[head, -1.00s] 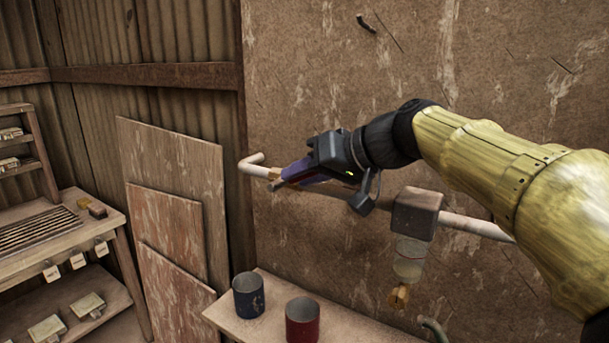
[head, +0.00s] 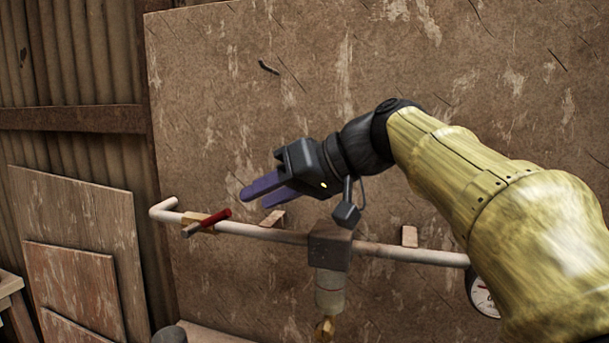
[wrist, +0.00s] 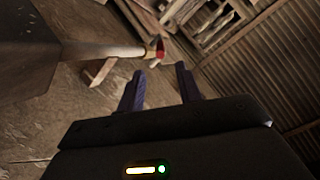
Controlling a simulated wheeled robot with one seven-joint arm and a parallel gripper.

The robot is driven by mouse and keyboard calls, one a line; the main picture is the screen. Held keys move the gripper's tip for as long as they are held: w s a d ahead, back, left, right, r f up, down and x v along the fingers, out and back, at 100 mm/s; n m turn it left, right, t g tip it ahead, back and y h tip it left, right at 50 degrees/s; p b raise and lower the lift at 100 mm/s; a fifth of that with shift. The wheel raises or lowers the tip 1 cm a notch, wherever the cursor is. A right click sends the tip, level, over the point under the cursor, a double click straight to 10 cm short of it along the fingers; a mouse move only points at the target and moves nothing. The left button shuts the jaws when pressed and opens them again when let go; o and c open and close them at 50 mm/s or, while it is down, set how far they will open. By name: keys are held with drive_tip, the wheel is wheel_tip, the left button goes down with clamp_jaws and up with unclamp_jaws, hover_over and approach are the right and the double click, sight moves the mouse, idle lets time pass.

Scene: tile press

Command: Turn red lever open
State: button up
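The red lever (head: 217,217) sits on a brass-coloured valve (head: 196,222) near the left end of a pale wall pipe (head: 250,232). It lies slanted across the pipe. In the wrist view the red lever (wrist: 160,48) shows beyond the fingertips, at the end of the pipe (wrist: 115,51). My gripper (head: 257,197) is above and to the right of the lever in the head view, apart from it. Its two purple fingers are spread with nothing between them, as the wrist view (wrist: 159,80) shows.
A dark block (head: 330,247) on the pipe carries a clear cup (head: 330,290) below. A gauge (head: 483,296) is at the right, partly behind my arm. Boards (head: 75,205) lean at the left.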

drive_tip(key=v, duration=0.6)
drive_tip(key=shift+s+d+r, duration=0.15)
drive_tip(key=shift+d+r, duration=0.1)
drive_tip(key=shift+d, duration=0.05)
